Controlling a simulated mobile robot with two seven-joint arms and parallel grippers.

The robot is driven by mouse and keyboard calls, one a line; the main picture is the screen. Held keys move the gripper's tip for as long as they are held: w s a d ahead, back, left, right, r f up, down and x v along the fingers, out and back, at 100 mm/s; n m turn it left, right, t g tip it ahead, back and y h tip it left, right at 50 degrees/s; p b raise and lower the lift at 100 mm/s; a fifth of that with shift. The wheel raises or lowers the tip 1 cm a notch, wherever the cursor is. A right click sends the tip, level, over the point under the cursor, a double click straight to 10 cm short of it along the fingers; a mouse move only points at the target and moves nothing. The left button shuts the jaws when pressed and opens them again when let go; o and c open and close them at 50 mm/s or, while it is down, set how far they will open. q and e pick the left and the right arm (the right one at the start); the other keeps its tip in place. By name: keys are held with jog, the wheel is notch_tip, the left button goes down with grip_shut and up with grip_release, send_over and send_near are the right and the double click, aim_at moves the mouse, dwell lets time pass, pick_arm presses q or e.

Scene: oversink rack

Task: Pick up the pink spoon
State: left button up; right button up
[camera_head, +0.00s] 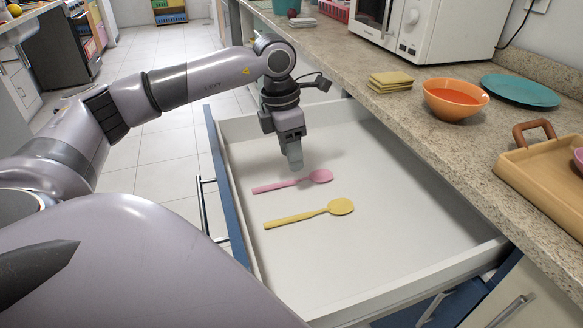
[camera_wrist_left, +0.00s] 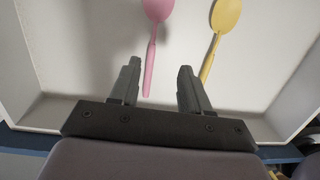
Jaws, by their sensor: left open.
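The pink spoon (camera_head: 293,183) lies flat in the open white drawer (camera_head: 370,240), its bowl to the right and its handle to the left. My left gripper (camera_head: 295,165) points down above it, near the handle-bowl end in the head view. In the left wrist view, the pink spoon's handle (camera_wrist_left: 151,65) ends between my open, empty left fingers (camera_wrist_left: 158,85). I cannot tell the exact height of the fingertips above the spoon. My right gripper is not in view.
A yellow spoon (camera_head: 310,214) lies beside the pink one, nearer the front in the head view; it also shows in the left wrist view (camera_wrist_left: 221,30). Drawer walls surround both. A countertop to the right holds an orange bowl (camera_head: 455,100), yellow sponges (camera_head: 391,81) and a wooden tray (camera_head: 550,178).

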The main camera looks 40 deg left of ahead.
aim_at(293, 179)
pick_arm(q)
jog(key=shift+w+a+f, duration=0.1)
jog(key=shift+a+f, duration=0.05)
jog(key=shift+a, duration=0.5)
jog(key=shift+a+f, duration=0.1)
jog(key=shift+f, duration=0.15)
jog(key=f, duration=0.4)
jog(key=d+f+b, duration=0.1)
jog(key=f, duration=0.1)
jog(key=shift+w, duration=0.35)
grip_shut()
